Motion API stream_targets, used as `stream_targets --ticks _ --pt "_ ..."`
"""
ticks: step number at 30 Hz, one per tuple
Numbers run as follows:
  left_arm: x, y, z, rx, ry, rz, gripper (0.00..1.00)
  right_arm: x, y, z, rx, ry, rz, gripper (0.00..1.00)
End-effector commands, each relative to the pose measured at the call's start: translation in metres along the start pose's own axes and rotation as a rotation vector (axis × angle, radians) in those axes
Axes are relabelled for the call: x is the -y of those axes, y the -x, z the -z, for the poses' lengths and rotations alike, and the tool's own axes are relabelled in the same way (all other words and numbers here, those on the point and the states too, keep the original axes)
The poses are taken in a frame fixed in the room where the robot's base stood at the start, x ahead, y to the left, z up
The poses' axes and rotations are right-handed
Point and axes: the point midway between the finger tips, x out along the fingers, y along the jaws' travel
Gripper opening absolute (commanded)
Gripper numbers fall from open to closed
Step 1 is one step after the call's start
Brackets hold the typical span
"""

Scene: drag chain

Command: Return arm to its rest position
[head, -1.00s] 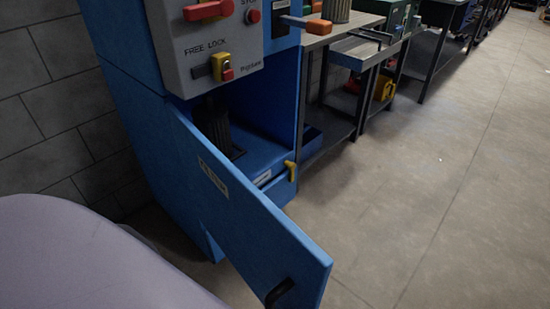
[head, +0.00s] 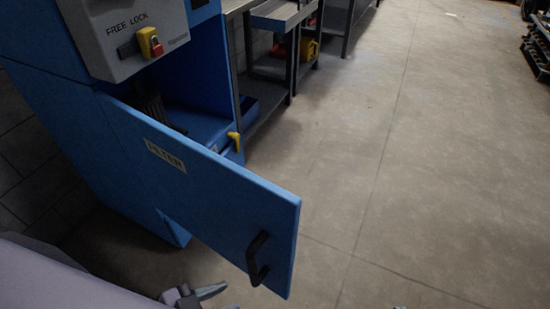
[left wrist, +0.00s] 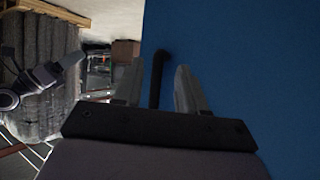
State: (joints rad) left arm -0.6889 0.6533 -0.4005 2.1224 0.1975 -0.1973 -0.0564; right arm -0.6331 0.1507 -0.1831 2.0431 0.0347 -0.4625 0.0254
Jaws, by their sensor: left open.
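My left arm (head: 70,285) comes in from the lower left of the head view. My left gripper (head: 200,293) is at the bottom edge, partly cut off, below and left of the black handle (head: 257,258) on the open blue door (head: 215,205). In the left wrist view my left gripper (left wrist: 160,66) is open and empty. The handle (left wrist: 157,78) appears between its fingers, beyond them, with the blue door (left wrist: 240,70) behind. A grey jointed part, apparently my right arm (left wrist: 30,85), shows at the left of that view; its jaw opening is unclear.
The blue cabinet (head: 60,100) stands at the left with its lower compartment open. A grey panel (head: 120,35) with a yellow-and-red lock is above it. Metal workbenches (head: 275,15) line the wall behind.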

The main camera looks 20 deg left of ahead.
Motion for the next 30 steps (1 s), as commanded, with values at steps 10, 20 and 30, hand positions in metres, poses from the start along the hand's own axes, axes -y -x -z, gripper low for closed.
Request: stream_targets --ticks 10,20,30 --pt "0.036 0.001 0.014 0.318 0.133 0.177 0.41 -0.001 0.000 -0.001 0.001 0.007 0.001 0.00" --pt "0.050 0.037 0.011 0.580 0.310 0.287 0.41 -0.001 0.000 -0.001 0.002 0.006 0.001 0.00" --pt "0.048 0.059 0.005 0.707 0.431 0.328 0.41 0.001 0.001 -0.003 0.005 -0.002 0.002 0.00"
